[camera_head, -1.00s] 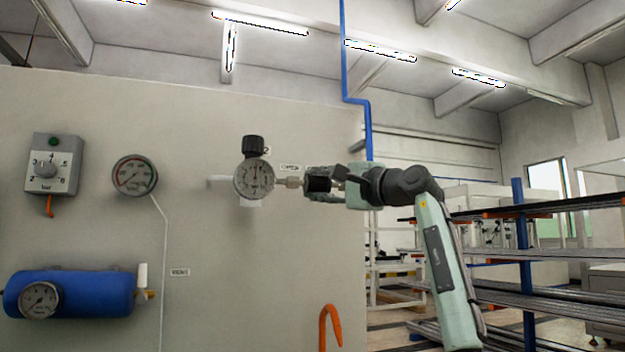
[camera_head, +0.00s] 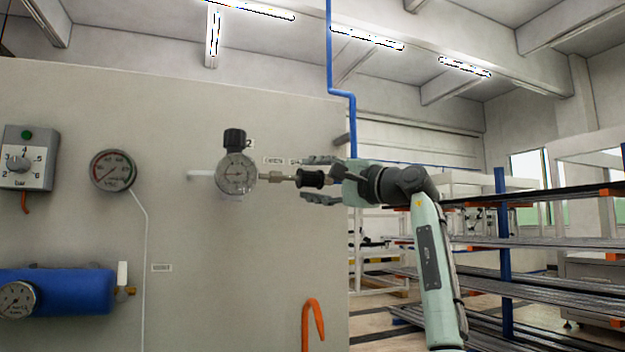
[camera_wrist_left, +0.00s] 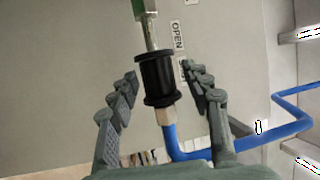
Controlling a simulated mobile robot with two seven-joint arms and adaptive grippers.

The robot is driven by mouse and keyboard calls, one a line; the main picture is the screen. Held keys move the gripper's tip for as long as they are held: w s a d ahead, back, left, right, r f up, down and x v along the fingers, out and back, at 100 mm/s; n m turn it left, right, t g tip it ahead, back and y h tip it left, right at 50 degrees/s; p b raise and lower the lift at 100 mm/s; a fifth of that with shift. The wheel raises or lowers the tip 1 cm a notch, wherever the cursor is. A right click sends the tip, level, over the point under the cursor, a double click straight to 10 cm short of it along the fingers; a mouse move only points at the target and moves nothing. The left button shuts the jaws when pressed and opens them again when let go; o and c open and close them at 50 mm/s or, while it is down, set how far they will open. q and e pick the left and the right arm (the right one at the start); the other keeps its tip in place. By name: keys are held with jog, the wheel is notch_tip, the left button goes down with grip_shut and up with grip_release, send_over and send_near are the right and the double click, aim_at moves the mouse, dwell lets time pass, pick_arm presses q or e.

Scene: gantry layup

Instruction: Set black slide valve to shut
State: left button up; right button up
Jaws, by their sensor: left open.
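The black slide valve (camera_head: 311,178) is a ribbed black sleeve on a metal rod that runs right from a gauge. A bare length of rod shows between its left end and the gauge-side fitting. In the left wrist view the black sleeve (camera_wrist_left: 157,78) sits between the fingers, with gaps at both sides, next to a brass nut and blue hose. An OPEN label (camera_wrist_left: 177,35) is beside the rod, above the sleeve; a second label is partly hidden by a finger. My left gripper (camera_head: 307,179) is open around the sleeve. My right gripper is out of view.
The round gauge (camera_head: 236,173) with a black knob is on the grey panel (camera_head: 225,270). Another gauge (camera_head: 113,171), a regulator box (camera_head: 27,158), a blue cylinder (camera_head: 70,291) and an orange hook (camera_head: 312,320) are also there. Racks (camera_head: 540,243) stand right.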

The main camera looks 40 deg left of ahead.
pick_arm(q)
jog(key=shift+s, duration=0.1)
jog(key=d+f, duration=0.2)
jog(key=d, duration=0.9)
jog(key=shift+s+d, duration=0.4)
jog(key=shift+s, duration=0.05)
